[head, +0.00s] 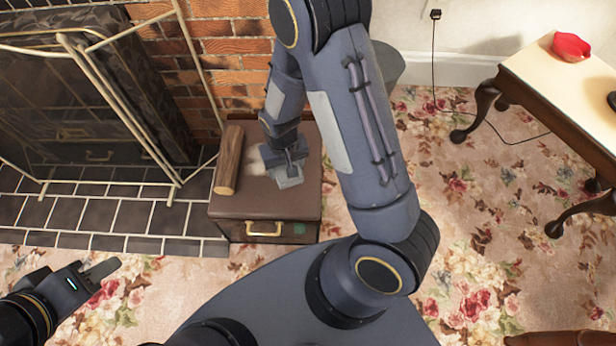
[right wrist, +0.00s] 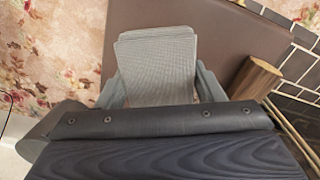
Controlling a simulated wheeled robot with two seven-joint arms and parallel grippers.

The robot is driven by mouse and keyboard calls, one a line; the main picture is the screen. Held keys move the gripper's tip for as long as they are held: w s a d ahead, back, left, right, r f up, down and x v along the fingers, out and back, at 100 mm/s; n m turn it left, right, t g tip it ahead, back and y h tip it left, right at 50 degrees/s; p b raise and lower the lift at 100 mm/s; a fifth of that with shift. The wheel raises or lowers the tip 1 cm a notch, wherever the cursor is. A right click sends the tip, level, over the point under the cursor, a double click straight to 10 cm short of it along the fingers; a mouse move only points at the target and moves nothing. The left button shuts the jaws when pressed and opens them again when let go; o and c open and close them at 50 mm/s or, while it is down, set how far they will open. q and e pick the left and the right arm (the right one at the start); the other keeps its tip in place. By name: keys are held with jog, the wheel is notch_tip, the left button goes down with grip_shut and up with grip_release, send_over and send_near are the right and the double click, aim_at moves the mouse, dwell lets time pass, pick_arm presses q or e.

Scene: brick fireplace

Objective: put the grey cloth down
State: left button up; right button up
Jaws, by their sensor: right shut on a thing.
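The grey cloth (head: 289,182) is a small folded pad over the top of a brown box (head: 240,203). My right gripper (head: 288,168) is shut on it. The right wrist view shows the cloth (right wrist: 157,70) flat between the two fingers of that gripper (right wrist: 157,92), with the brown box top (right wrist: 225,30) beyond it. I cannot tell whether the cloth touches the box top. My left gripper (head: 100,270) is low at the left, over the carpet, away from the cloth; its finger gap is not clear.
A wooden log (head: 229,160) lies on the left of the box top; it also shows in the right wrist view (right wrist: 256,78). A pale smudge (head: 257,160) is beside it. A fireplace screen (head: 90,100) stands left.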

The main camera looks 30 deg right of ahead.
jog(key=b, duration=0.3)
send_over(308, 180)
jog(key=f, duration=0.6)
jog(key=shift+a, duration=0.3)
jog(key=shift+d+f+b, duration=0.2)
jog(key=shift+f+b, duration=0.1)
jog(key=shift+f, duration=0.6)
jog(key=shift+d+f+b, duration=0.15)
jog(key=shift+f+b, duration=0.1)
jog(key=shift+f, duration=0.65)
jog(key=shift+f, duration=0.1)
jog(key=shift+f, duration=0.15)
jog(key=o, duration=0.9)
jog(key=shift+o, duration=0.2)
